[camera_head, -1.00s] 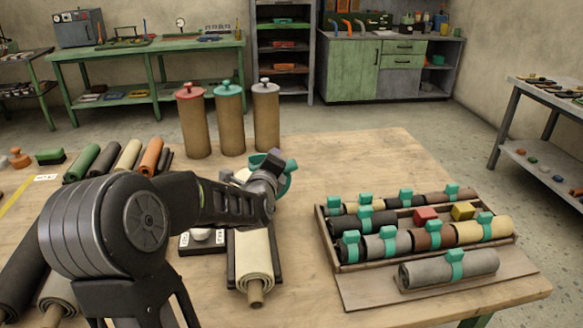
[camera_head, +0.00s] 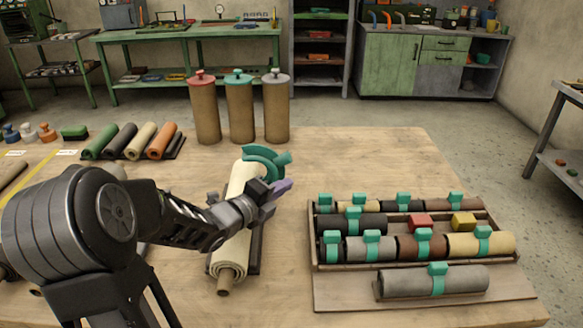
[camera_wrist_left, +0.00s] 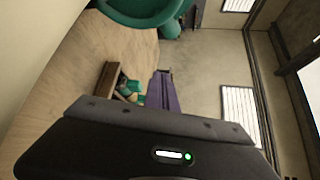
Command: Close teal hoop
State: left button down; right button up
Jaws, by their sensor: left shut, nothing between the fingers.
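The teal hoop (camera_head: 266,156) is at the far end of a cream roll (camera_head: 236,232) on the table in the head view. Its curved parts look spread apart, with one end sticking out to the right. Whether it fully encircles the roll cannot be told. My left gripper (camera_head: 282,188) is just in front and to the right of the hoop, above the roll's right side, with its purple fingers shut and empty. In the left wrist view the hoop (camera_wrist_left: 145,10) shows at the top edge, apart from the fingers (camera_wrist_left: 163,92). My right gripper is out of view.
A wooden tray (camera_head: 313,262) at the right holds several rolls with teal hoops and two small blocks; a grey roll (camera_head: 405,283) lies before it. Three upright capped rolls (camera_head: 240,115) stand behind. Several coloured rolls (camera_head: 125,142) lie at the left. Table between roll and tray is clear.

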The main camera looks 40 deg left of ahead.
aim_at(273, 166)
pick_arm(q)
jog(key=w+f+p, duration=0.1)
jog(key=w+f, duration=0.1)
jog(key=w, duration=0.8)
jog(key=a, duration=0.1)
jog(key=s+a+r+p, duration=0.1)
jog(key=a, duration=0.1)
jog(key=shift+s+a+r+p, duration=0.15)
jog(key=shift+a+p, duration=0.15)
jog(key=shift+a, duration=0.05)
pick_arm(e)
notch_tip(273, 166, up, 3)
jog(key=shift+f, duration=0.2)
